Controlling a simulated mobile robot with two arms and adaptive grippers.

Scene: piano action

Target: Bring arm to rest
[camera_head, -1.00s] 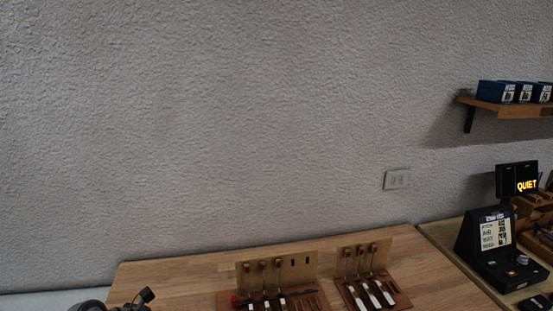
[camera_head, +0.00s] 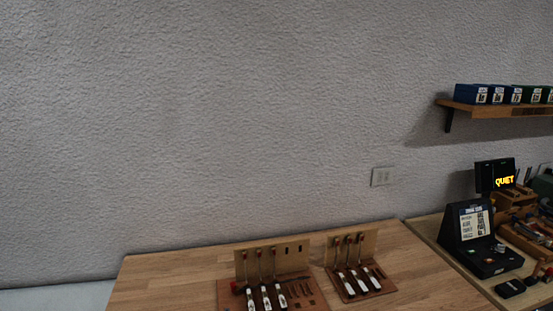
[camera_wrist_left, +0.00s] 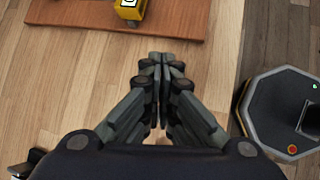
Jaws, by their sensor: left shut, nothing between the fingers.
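My left gripper (camera_wrist_left: 160,60) shows in the left wrist view. Its fingertips meet, and nothing is held between them. It hangs over bare wooden tabletop (camera_wrist_left: 60,90), beside a reddish-brown board (camera_wrist_left: 70,14) that carries a yellow block (camera_wrist_left: 131,8) at the top edge. In the head view neither of my grippers is visible. There, two wooden stands, a left one (camera_head: 308,300) and a right one (camera_head: 384,287), sit on the wooden table (camera_head: 170,280), with hammer-like parts and white pieces on them.
A dark octagonal device (camera_wrist_left: 262,112) stands right of my gripper in the wrist view. A shelf (camera_head: 480,110) with boxes hangs above. The table's left part is clear.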

